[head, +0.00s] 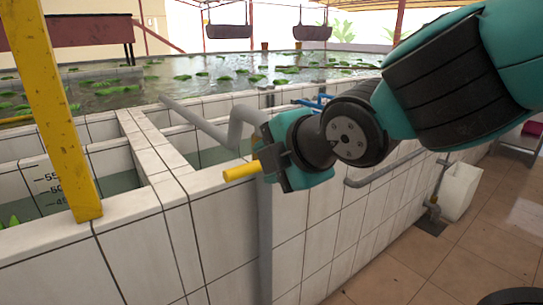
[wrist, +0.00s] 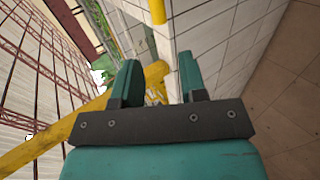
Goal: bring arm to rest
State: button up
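My gripper (head: 272,158) is in the middle of the head view, at the end of my teal and black arm, in front of the white tiled tank wall (head: 230,235). In the wrist view its two teal fingers (wrist: 159,70) stand apart with nothing held between them. A short yellow cylinder (head: 242,172) shows just left of the fingers in the head view; I cannot tell whether it touches them. In the wrist view a yellow cylinder (wrist: 158,10) lies beyond the fingertips.
A yellow post (head: 55,115) stands at the left on the tank's edge. A grey pipe (head: 210,125) runs over the rim and down the wall. Water with floating leaves (head: 250,75) fills the tank. A white bin (head: 460,190) stands right. Brown tiled floor (head: 400,265) is open at lower right.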

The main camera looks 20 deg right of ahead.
jog(key=s+r+m+g+y+p, duration=0.1)
jog(key=s+r+m+g+p, duration=0.1)
jog(key=s+m+g+p, duration=0.7)
jog(key=s+m+g, duration=0.1)
jog(key=s+m, duration=0.4)
jog(key=s, duration=0.1)
jog(key=shift+g, duration=0.4)
jog(key=shift+a, duration=0.1)
